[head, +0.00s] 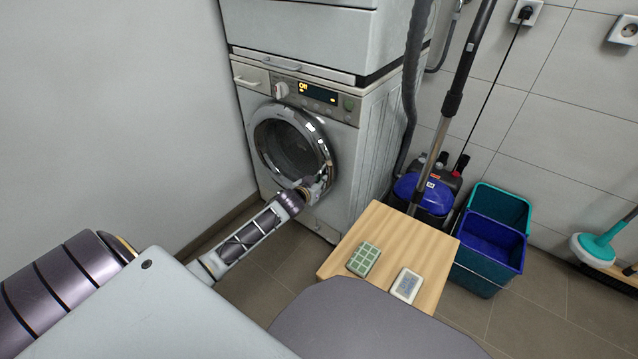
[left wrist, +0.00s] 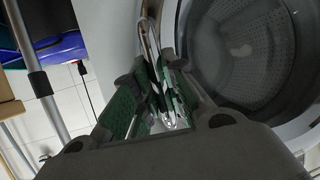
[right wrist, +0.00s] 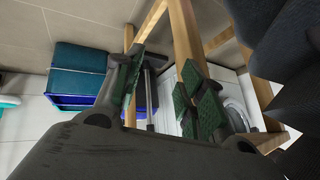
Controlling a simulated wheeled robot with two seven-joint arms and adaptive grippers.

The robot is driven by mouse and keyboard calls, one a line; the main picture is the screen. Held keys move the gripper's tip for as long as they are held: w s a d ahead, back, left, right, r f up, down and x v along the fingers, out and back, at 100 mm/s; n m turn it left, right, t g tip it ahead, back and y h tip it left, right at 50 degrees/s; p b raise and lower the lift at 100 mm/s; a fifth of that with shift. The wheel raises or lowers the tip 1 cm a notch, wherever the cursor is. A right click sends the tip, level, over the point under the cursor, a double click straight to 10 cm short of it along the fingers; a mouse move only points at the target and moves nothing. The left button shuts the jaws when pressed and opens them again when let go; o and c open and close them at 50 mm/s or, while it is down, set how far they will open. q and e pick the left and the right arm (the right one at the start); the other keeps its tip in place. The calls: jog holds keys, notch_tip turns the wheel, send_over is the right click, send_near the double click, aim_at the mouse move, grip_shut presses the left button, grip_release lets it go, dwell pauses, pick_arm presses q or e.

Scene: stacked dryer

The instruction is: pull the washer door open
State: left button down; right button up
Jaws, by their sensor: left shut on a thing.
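The washer (head: 340,165) is the lower machine of a white stack. Its round door (head: 286,142) has a silver rim and dark glass, and looks shut or nearly so in the head view. My left gripper (head: 320,184) is at the right side of the rim. In the left wrist view, its green-padded fingers (left wrist: 158,80) are shut on a shiny metal part of the door (left wrist: 148,42), with the perforated drum (left wrist: 245,50) to the right. The exact contact is partly hidden. My right gripper (right wrist: 162,90) is open and empty in the right wrist view.
A wooden stool (head: 385,232) holds a green gridded item (head: 363,259) and a small white device (head: 407,284). Blue and teal buckets (head: 492,242) and a vacuum cleaner (head: 424,192) stand to the right. A grey wall (head: 110,90) bounds the left. Floor is free before the washer.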

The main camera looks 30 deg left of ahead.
jog(key=shift+s, duration=0.25)
pick_arm(q)
jog(key=shift+s, duration=0.15)
pick_arm(e)
jog(key=shift+s, duration=0.1)
